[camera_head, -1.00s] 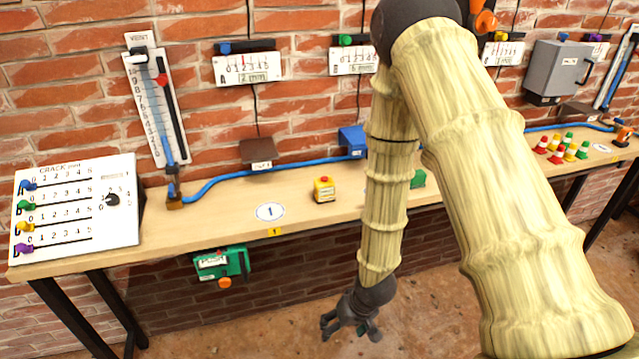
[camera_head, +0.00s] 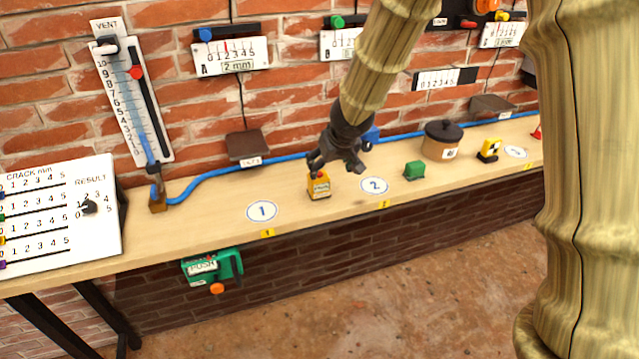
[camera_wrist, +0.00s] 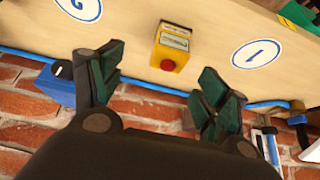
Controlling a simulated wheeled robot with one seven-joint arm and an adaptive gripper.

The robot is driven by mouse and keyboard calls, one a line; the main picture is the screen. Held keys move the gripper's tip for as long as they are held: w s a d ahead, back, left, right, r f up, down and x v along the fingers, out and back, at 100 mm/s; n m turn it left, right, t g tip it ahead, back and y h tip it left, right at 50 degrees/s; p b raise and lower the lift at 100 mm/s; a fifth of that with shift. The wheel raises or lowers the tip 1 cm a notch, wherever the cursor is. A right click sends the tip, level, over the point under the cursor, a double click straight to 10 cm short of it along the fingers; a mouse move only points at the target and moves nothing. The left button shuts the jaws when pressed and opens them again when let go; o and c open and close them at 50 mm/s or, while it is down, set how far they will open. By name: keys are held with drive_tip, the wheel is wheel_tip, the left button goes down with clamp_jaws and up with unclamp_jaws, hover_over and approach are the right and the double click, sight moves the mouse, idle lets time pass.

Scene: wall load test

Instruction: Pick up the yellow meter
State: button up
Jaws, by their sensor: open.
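The yellow meter (camera_head: 319,186) is a small yellow block with a red button on top and a pale label on its front. It stands on the wooden shelf between the round marks 1 and 2. My gripper (camera_head: 333,165) is above and slightly behind it in the head view. In the wrist view the meter (camera_wrist: 172,46) lies beyond the gap between my open fingers (camera_wrist: 158,88), with nothing between them. The fingers look apart from it; the exact distance is hard to tell.
Mark 1 (camera_head: 262,211) and mark 2 (camera_head: 374,186) are flat on the shelf (camera_head: 215,222). A blue hose (camera_head: 215,180) runs along the wall behind. A green block (camera_head: 414,170) and a round lidded pot (camera_head: 441,141) stand to the right. A green push tool (camera_head: 212,267) hangs below the shelf edge.

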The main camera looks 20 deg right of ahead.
sight(320, 178)
drive_tip(key=x, duration=0.3)
drive_tip(key=b+x, duration=0.1)
drive_tip(key=shift+w+a+f, duration=0.2)
drive_tip(key=shift+a+f, duration=0.1)
drive_tip(key=shift+a, duration=0.1)
drive_tip(key=shift+s+a+b+x, duration=0.15)
drive_tip(key=shift+b+x, duration=0.1)
drive_tip(key=shift+x, duration=0.5)
drive_tip(key=shift+a+b+x, duration=0.1)
drive_tip(key=shift+b+x, duration=0.15)
drive_tip(key=shift+x, duration=0.5)
drive_tip(key=shift+s+a+b+x, duration=0.15)
drive_tip(key=shift+b+x, duration=0.1)
drive_tip(key=shift+x, duration=0.5)
drive_tip(key=shift+w+f, duration=0.4)
drive_tip(key=shift+f, duration=0.1)
drive_tip(key=shift+c, duration=0.2)
drive_tip(key=c, duration=1.3)
drive_tip(key=shift+r, duration=0.1)
